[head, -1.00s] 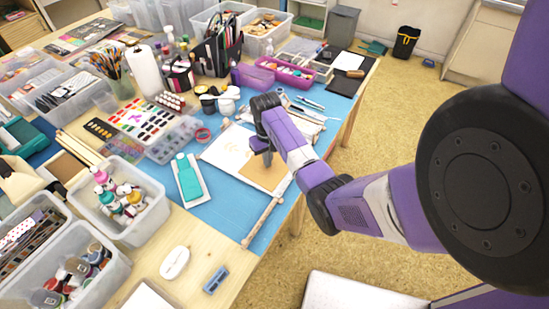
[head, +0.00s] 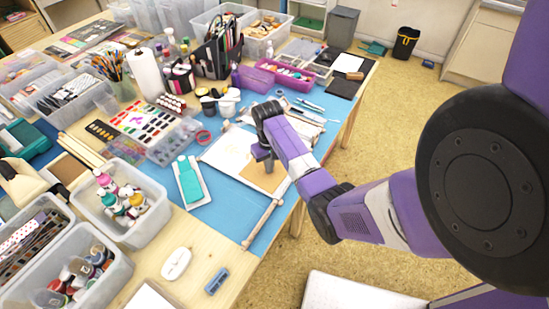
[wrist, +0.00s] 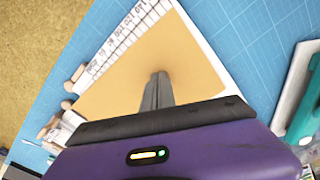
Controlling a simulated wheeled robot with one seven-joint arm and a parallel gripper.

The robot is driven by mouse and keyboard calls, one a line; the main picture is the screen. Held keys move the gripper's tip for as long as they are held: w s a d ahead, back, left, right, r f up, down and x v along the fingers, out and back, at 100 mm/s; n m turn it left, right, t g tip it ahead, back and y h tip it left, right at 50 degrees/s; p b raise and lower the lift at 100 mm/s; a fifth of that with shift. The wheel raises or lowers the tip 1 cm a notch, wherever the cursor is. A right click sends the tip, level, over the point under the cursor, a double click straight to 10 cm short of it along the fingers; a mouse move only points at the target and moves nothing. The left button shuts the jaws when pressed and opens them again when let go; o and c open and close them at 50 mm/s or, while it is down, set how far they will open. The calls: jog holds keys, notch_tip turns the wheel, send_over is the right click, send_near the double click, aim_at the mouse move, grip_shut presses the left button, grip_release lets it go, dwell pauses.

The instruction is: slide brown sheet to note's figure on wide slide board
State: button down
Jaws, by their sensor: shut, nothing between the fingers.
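The brown sheet (head: 268,181) lies on the white slide board (head: 222,152) on the blue mat. In the wrist view, the brown sheet (wrist: 188,55) fills the middle, beside a white scale strip (wrist: 122,38) with numbers along the board's edge. The numbers are too small to read surely. My gripper (head: 268,170) points down over the sheet; in the wrist view its fingers (wrist: 160,76) are shut and empty, with their tips at the sheet's surface. I cannot tell whether they touch it. My gripper hides part of the sheet. I cannot make out the note.
A wooden rod (head: 262,222) lies along the near right side. Paint trays and bins (head: 122,222) crowd the left. Pens and tools (head: 308,104) lie behind the board.

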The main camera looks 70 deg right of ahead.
aim_at(275, 184)
jog(key=shift+s+a, duration=0.2)
jog(key=shift+a, duration=0.1)
jog(key=shift+s+a+p, duration=0.5)
jog(key=shift+a+p, duration=0.15)
jog(key=shift+p, duration=0.3)
jog(key=shift+s+a, duration=0.15)
jog(key=shift+s+a+f+p, duration=0.2)
jog(key=shift+s+a+p, duration=0.25)
jog(key=shift+s+a, duration=0.25)
jog(key=shift+w, duration=0.1)
jog(key=shift+a, duration=0.2)
jog(key=shift+s+a, duration=0.25)
jog(key=shift+s, duration=0.05)
jog(key=shift+r, duration=0.3)
dwell(0.6)
